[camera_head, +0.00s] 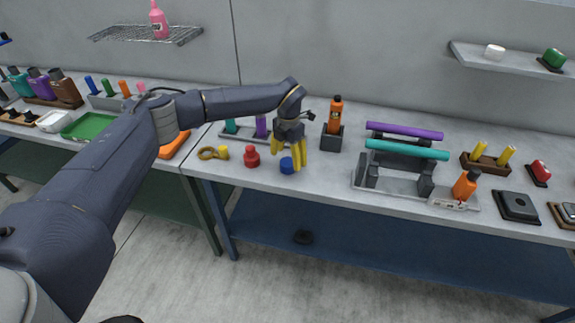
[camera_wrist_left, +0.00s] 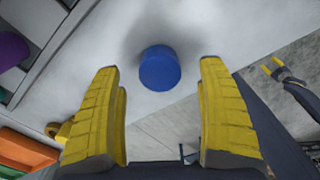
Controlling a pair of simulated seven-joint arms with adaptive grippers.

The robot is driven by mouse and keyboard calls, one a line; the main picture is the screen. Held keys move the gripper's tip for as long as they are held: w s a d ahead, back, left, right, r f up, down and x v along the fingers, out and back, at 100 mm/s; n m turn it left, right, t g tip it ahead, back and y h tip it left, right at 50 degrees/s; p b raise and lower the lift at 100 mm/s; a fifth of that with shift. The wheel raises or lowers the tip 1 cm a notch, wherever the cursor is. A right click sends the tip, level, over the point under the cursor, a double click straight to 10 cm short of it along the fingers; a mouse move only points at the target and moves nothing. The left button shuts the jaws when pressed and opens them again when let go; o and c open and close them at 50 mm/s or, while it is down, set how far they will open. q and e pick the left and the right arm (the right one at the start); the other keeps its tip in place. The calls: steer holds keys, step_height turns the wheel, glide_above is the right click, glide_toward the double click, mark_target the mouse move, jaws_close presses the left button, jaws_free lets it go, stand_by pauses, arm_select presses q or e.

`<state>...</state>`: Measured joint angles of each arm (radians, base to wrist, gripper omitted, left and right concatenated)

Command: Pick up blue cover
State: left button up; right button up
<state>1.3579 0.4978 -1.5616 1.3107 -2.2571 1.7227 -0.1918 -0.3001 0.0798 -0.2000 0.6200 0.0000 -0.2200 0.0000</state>
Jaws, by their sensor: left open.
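The blue cover (camera_head: 287,166) is a short blue cylinder on the grey table near its front edge. It also shows in the left wrist view (camera_wrist_left: 160,68), alone on bare tabletop, between and beyond the fingertips. My left gripper (camera_head: 288,158) points down just above and around the cover, with its yellow fingers spread and nothing held. Whether a finger touches the cover cannot be told. My right gripper (camera_wrist_left: 272,66) shows small at the right of the left wrist view, away from the table, its two yellow fingers apart and empty.
A red cover (camera_head: 251,157) and a yellow one (camera_head: 223,153) stand to the left. An orange bottle (camera_head: 335,115) in a dark holder is behind right. A rack with teal and purple tubes (camera_head: 405,149) is to the right. The table's front edge is close.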

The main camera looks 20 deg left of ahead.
mark_target(288, 161)
arm_select(q)
steer(key=shift+f, duration=1.8)
steer(key=shift+c, duration=0.5)
steer(key=c, duration=0.8)
